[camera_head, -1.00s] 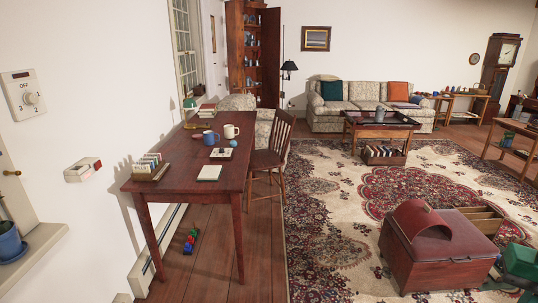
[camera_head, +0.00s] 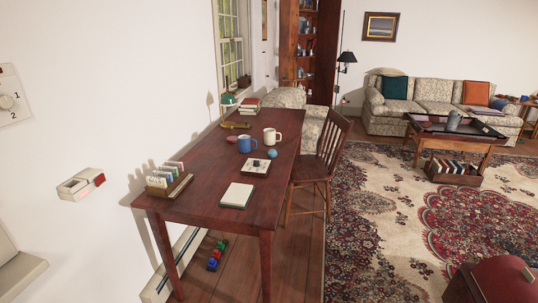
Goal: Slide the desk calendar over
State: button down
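A dark red wooden desk (camera_head: 207,207) stands along the left wall. Near its front left corner is a wooden holder (camera_head: 172,186) with several upright pale cards. A flat white pad (camera_head: 238,195) lies to the right of it, near the front. A small white square thing with dark marks (camera_head: 255,167) lies farther back. I cannot tell for sure which of these is the desk calendar; the card holder and the pad both stand apart. My gripper is not in view.
Blue mug (camera_head: 248,145), cream mug (camera_head: 271,136), teal ball (camera_head: 272,154), books (camera_head: 249,106) and a green lamp (camera_head: 228,99) stand on the desk. A wooden chair (camera_head: 323,165) is at its right side. Small coloured things (camera_head: 216,255) lie on the floor beneath.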

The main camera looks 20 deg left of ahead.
aim_at(248, 169)
jog(key=i, duration=3.5)
jog(key=u, duration=1.45)
